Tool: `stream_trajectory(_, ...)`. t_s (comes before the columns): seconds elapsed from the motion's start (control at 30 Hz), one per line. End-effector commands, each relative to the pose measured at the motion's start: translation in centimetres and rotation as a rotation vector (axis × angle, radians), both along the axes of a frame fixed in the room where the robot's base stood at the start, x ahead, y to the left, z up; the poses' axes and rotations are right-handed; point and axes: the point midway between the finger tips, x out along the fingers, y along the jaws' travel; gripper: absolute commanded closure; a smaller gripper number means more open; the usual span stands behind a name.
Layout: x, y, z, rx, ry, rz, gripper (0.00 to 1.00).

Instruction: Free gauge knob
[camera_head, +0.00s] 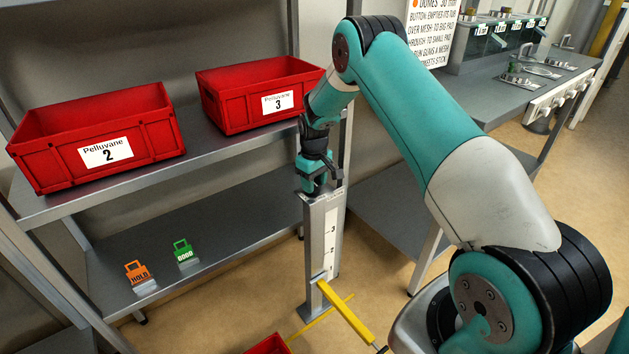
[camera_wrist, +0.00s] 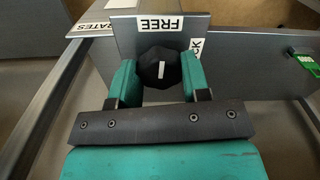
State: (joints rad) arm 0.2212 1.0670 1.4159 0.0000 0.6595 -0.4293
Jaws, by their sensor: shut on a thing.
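The gauge knob (camera_wrist: 160,68) is a black faceted knob with a white line mark, seen in the wrist view on top of the gauge post. The line points up toward the label reading FREE (camera_wrist: 160,23); a second label (camera_wrist: 195,50), partly hidden and ending in CK, is to its right. My gripper (camera_wrist: 158,78) has its teal fingers on both sides of the knob and is shut on it. In the head view my gripper (camera_head: 318,182) is at the top of the grey gauge post (camera_head: 318,245), which carries a numbered scale. The knob is hidden there.
A yellow bar (camera_head: 345,312) sticks out low from the post. Red crates Pelluvane 2 (camera_head: 148,128) and Pelluvane 3 (camera_head: 245,105) stand on the upper shelf. Orange HOLD (camera_head: 137,273) and green GOOD (camera_head: 184,252) tags are on the lower shelf. A bench (camera_head: 500,105) stands right.

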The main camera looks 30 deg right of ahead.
Motion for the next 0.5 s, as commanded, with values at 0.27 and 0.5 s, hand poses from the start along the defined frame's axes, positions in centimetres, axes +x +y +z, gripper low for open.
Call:
stream_trajectory(0.27,0.12,-0.07,0.13,-0.001,-0.004,0.086,0.81)
stream_trajectory(0.5,0.13,-0.07,0.12,-0.001,-0.004,0.104,0.8)
